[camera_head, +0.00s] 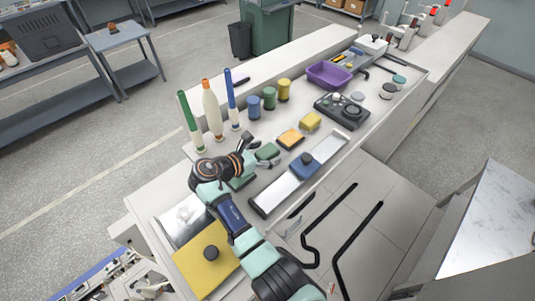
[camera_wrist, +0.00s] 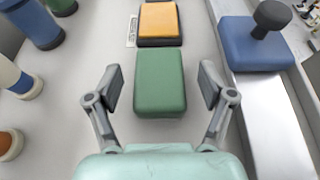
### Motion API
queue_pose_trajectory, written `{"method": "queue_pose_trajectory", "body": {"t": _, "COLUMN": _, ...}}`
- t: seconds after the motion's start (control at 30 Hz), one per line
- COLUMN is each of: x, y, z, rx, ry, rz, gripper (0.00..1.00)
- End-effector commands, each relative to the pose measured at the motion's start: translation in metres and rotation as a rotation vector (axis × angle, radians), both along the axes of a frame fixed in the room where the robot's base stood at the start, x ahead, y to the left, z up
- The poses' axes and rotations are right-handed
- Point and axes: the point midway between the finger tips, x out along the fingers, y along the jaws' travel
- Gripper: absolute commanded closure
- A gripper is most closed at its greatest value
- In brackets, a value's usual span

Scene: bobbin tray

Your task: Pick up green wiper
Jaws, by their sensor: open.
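The green wiper (camera_wrist: 159,82) is a rounded green block in the middle of the wrist view. It also shows in the head view (camera_head: 267,151), partly hidden by my gripper. My gripper (camera_wrist: 162,86) is open, with one finger on each side of the green wiper in the picture and a visible gap on both sides. It holds nothing. In the head view my gripper (camera_head: 258,151) is at the green wiper; its exact height above the table is hard to tell.
An orange block (camera_wrist: 158,20) lies just beyond the wiper. A blue block with a dark knob (camera_wrist: 256,45) sits on a metal rail at right. Blue (camera_wrist: 35,22) and white (camera_wrist: 20,80) upright bobbins stand at left.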

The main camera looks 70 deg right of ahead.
Motion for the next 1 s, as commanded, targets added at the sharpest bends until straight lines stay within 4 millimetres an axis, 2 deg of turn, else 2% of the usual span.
{"method": "queue_pose_trajectory", "body": {"t": 0.1, "x": -0.0035, "y": -0.0082, "z": -0.0031, "rx": 0.000, "ry": -0.001, "rz": 0.000, "gripper": 0.19}}
{"method": "queue_pose_trajectory", "body": {"t": 0.3, "x": -0.0033, "y": -0.0082, "z": -0.0034, "rx": -0.001, "ry": -0.001, "rz": 0.001, "gripper": 0.20}}
{"method": "queue_pose_trajectory", "body": {"t": 0.7, "x": -0.0033, "y": -0.0080, "z": -0.0031, "rx": -0.001, "ry": -0.002, "rz": 0.000, "gripper": 0.85}}
{"method": "queue_pose_trajectory", "body": {"t": 1.0, "x": -0.0030, "y": -0.0082, "z": 0.0009, "rx": -0.001, "ry": -0.003, "rz": 0.000, "gripper": 0.85}}
